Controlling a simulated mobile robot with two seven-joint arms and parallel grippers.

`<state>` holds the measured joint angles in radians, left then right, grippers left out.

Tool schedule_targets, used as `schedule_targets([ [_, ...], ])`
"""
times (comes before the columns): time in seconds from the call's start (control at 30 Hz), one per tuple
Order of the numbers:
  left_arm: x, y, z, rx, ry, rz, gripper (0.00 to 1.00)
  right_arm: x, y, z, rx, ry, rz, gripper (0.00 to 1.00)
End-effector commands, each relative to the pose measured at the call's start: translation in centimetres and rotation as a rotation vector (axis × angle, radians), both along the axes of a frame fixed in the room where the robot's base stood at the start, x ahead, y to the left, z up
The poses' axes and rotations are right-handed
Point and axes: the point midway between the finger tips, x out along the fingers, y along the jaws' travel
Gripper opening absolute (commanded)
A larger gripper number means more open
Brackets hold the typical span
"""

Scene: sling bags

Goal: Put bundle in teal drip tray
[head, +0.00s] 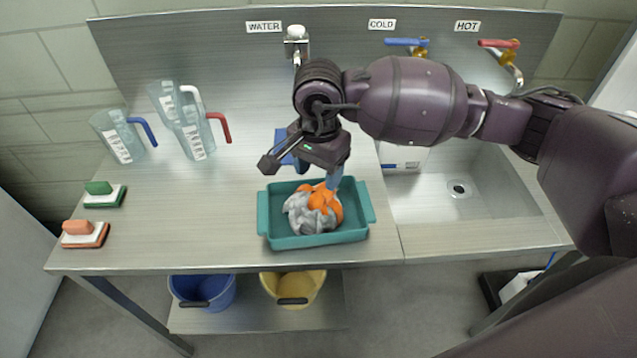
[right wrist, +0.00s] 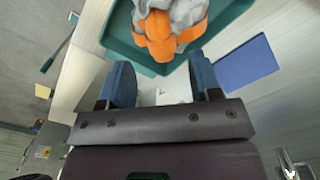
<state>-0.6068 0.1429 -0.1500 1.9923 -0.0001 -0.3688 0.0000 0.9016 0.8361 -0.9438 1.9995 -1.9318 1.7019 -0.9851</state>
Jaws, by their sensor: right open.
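The bundle (head: 312,210), grey and orange cloth, lies in the teal drip tray (head: 285,243) on the steel counter. In the right wrist view the bundle (right wrist: 168,25) is just past the fingertips, inside the tray (right wrist: 236,14). My right gripper (head: 333,178) is above the back part of the tray, pointing down. Its blue fingers (right wrist: 160,80) are apart with nothing between them. It partly hides the tray's back edge in the head view. My left gripper is not in view.
A blue flat item (head: 287,146) lies behind the tray. Clear jugs (head: 195,140) stand at left, with a green-handled brush (head: 104,195) and a red-handled brush (head: 85,234). The sink (head: 470,205) is at right. A blue bucket (head: 203,290) and yellow bucket (head: 290,288) stand below.

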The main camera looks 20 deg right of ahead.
Motion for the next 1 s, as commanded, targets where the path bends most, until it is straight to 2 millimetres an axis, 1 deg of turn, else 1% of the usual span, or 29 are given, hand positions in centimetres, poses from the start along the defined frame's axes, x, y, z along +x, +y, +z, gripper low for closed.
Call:
schedule_targets([
  [0.03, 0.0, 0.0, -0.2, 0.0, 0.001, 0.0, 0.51, 0.1, 0.0, 1.1, -0.001, -0.005, 0.001, 0.58],
  [0.2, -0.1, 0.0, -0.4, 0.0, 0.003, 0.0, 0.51, 0.1, 0.0, 4.2, 0.0, -0.003, 0.001, 0.58],
  [0.4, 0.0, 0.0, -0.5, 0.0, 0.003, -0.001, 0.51, 0.0, 0.0, 6.6, -0.002, -0.001, -0.001, 0.58],
  [0.6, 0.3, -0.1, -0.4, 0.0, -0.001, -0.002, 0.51, 0.0, 0.0, 7.4, -0.001, 0.001, -0.001, 0.58],
  [1.0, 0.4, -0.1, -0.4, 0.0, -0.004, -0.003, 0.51, 0.0, 0.0, 7.3, 0.0, 0.001, -0.001, 0.58],
])
